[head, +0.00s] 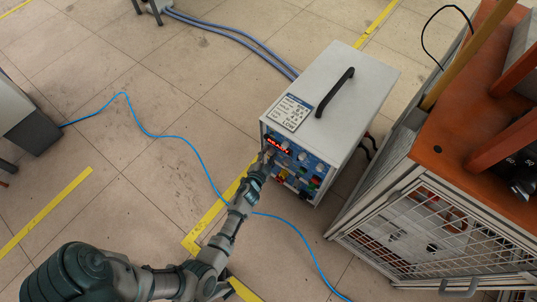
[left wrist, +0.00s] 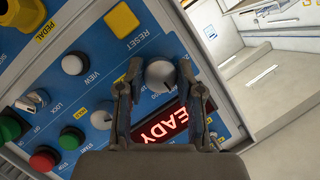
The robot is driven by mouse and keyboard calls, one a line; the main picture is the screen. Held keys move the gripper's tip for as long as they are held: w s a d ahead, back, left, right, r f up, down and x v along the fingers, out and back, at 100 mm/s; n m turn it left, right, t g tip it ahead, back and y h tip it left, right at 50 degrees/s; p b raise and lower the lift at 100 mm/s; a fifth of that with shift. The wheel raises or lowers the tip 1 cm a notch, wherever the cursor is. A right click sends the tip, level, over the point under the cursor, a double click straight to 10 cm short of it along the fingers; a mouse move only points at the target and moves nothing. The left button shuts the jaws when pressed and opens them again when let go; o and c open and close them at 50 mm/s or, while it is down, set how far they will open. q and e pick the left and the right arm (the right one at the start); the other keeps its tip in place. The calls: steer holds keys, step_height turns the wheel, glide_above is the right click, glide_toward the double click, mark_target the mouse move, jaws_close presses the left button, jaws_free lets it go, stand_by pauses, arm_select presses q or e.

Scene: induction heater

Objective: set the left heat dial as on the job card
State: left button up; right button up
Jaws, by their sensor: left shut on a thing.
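The induction heater (head: 340,95) is a light grey box with a blue control panel and a red lit display (head: 279,146). The job card (head: 291,112) lies on its top; a bottom word looks like LOW, the rest is too small to read. My left gripper (head: 267,158) is at the left part of the panel. In the left wrist view my left gripper (left wrist: 161,88) is shut on a round grey dial (left wrist: 160,74), one finger on each side. The dial's pointer and most of its scale are hidden or unclear. The display (left wrist: 163,126) shows READY, partly covered by my gripper.
Near the dial are a yellow RESET button (left wrist: 122,20), a VIEW knob (left wrist: 73,64), a LOCK switch (left wrist: 34,100) and green and red buttons. A caged cart with an orange top (head: 460,165) stands right. A blue cable (head: 180,137) crosses the floor.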

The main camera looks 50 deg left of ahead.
arm_select(q)
steer(key=shift+d+f, duration=0.1)
steer(key=shift+d, duration=0.1)
steer(key=o, duration=1.2)
steer(key=shift+c, duration=0.2)
steer(key=shift+s, duration=0.15)
steer(key=v, duration=1.1)
steer(key=shift+s+d, duration=0.15)
steer(key=shift+s, duration=0.05)
